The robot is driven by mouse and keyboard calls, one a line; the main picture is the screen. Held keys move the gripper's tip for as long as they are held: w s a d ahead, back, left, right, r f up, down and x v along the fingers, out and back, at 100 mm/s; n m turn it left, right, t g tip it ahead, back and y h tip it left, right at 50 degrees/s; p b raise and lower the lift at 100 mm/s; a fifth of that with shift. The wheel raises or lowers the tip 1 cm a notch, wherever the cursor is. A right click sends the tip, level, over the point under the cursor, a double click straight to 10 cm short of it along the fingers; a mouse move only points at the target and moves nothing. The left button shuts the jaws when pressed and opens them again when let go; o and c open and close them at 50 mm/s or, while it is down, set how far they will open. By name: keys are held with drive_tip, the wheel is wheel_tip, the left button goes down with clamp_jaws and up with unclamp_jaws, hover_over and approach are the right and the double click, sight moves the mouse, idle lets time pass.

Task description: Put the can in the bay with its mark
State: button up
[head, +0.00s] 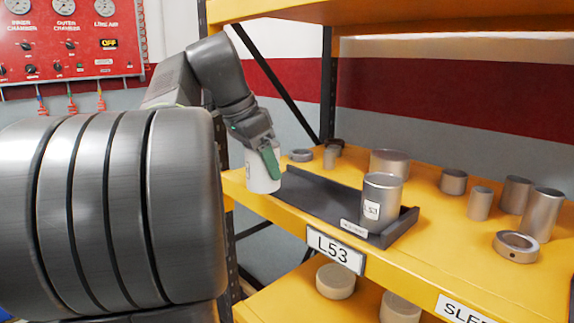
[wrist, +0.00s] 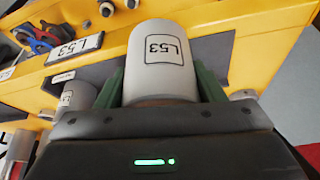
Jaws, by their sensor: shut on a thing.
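The can (head: 261,178) is pale, with a boxed L53 mark that shows on its side in the wrist view (wrist: 165,52). My gripper (head: 268,158) is shut on it, with green fingers on both sides of the can in the wrist view (wrist: 160,88). The can is at the left end of a dark tray (head: 310,200) on the yellow shelf; I cannot tell whether it touches the tray. A shelf label reading L53 (head: 335,249) is on the shelf edge below the tray. Another grey can marked L53 (head: 382,203) stands upright at the tray's right end.
Several metal cylinders, including a tall one (head: 541,214), and a ring (head: 516,246) stand right of the tray. A wide cylinder (head: 390,163) stands behind it. A dark upright post (head: 327,85) and an upper shelf (head: 430,14) bound the space. The tray's middle is clear.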

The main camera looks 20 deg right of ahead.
drive_tip(key=d, duration=0.3)
drive_tip(key=w+d+p, duration=0.1)
drive_tip(key=d, duration=0.2)
drive_tip(key=w+d+p, duration=0.1)
drive_tip(key=d, duration=0.3)
drive_tip(key=shift+f+p, duration=0.3)
drive_tip(key=shift+f, duration=1.4)
drive_tip(key=shift+f, duration=0.2)
drive_tip(key=o, duration=1.2)
drive_tip(key=shift+c, duration=0.2)
drive_tip(key=shift+r, duration=0.1)
drive_tip(key=v, duration=0.7)
drive_tip(key=shift+r, duration=0.3)
drive_tip(key=shift+a, duration=0.15)
drive_tip(key=o, duration=0.4)
drive_tip(key=shift+c, duration=0.2)
